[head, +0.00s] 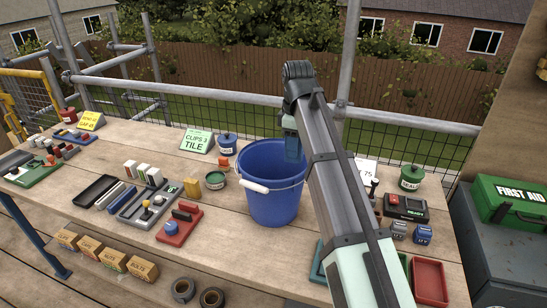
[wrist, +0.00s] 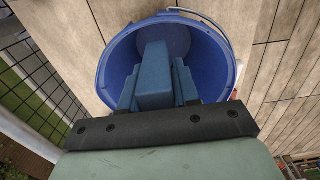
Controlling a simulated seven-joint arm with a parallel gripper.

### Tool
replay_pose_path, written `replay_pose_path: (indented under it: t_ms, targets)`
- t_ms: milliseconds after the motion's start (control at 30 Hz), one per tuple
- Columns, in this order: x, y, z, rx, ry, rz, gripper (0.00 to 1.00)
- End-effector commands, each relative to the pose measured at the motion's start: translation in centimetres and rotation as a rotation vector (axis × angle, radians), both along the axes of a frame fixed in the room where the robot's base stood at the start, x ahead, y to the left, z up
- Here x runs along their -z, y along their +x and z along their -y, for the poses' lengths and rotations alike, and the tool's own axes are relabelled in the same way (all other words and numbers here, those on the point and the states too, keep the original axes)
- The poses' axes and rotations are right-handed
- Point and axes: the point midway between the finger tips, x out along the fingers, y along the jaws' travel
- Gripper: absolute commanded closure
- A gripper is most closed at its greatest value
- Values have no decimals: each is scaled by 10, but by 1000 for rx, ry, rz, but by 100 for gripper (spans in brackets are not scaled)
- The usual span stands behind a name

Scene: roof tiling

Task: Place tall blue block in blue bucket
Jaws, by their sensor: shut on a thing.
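The tall blue block (wrist: 154,78) is gripped between the fingers of my gripper (wrist: 156,92) in the wrist view. The blue bucket (head: 272,190) stands on the wooden bench in the middle of the head view, its white-gripped handle hanging at the left front. In the wrist view the bucket (wrist: 222,62) opens around and beyond the block. In the head view my gripper (head: 292,148) points down at the bucket's back right rim, partly hidden by my arm. How far the block reaches below the rim is unclear.
Left of the bucket are a green tin (head: 217,181), a yellow block (head: 188,188) and a red tray (head: 180,226). A blue jar (head: 227,144) stands behind it. A dark device (head: 405,208) and a green pot (head: 411,178) stand to the right. A metal rail runs behind the bench.

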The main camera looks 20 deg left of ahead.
Motion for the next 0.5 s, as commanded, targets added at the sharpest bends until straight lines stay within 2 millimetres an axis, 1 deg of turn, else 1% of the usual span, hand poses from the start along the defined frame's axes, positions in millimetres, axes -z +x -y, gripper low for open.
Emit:
replay_pose_path:
  t_ms: [33, 100, 367, 500]
  targets:
    - [8, -1, 1, 1, -1, -2, 100]
    - [16, -1, 1, 1, -1, -1, 100]
    - [38, -1, 0, 1, -1, -1, 100]
    - [57, -1, 0, 1, -1, -1, 100]
